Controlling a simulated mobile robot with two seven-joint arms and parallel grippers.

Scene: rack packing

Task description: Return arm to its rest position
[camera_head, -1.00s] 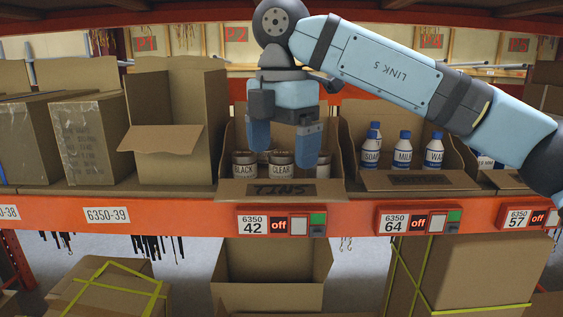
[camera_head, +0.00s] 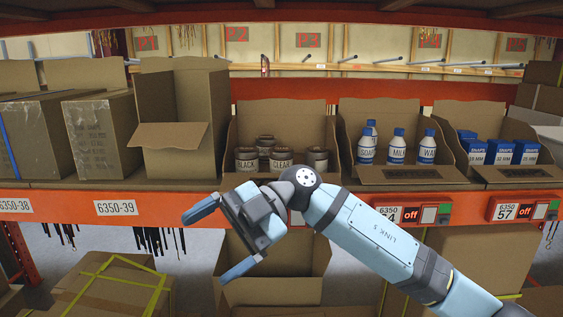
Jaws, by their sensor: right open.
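My right gripper (camera_head: 222,240) is open and empty. It hangs in front of the shelf's orange front beam, below the box of tins, with its fingers pointing left. My right arm (camera_head: 372,240) comes in from the lower right and covers part of the beam and its labels. The tins (camera_head: 281,161), marked BLACK and CLEAR among others, stand upright in an open cardboard box (camera_head: 313,113). The gripper is apart from them. My left gripper is not in view.
White bottles with blue caps (camera_head: 397,147) stand in the box to the right, and blue cartons (camera_head: 501,152) in the box beyond. An empty tall box (camera_head: 168,140) and taped boxes (camera_head: 102,132) stand left. An open box (camera_head: 275,291) sits below, behind my gripper.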

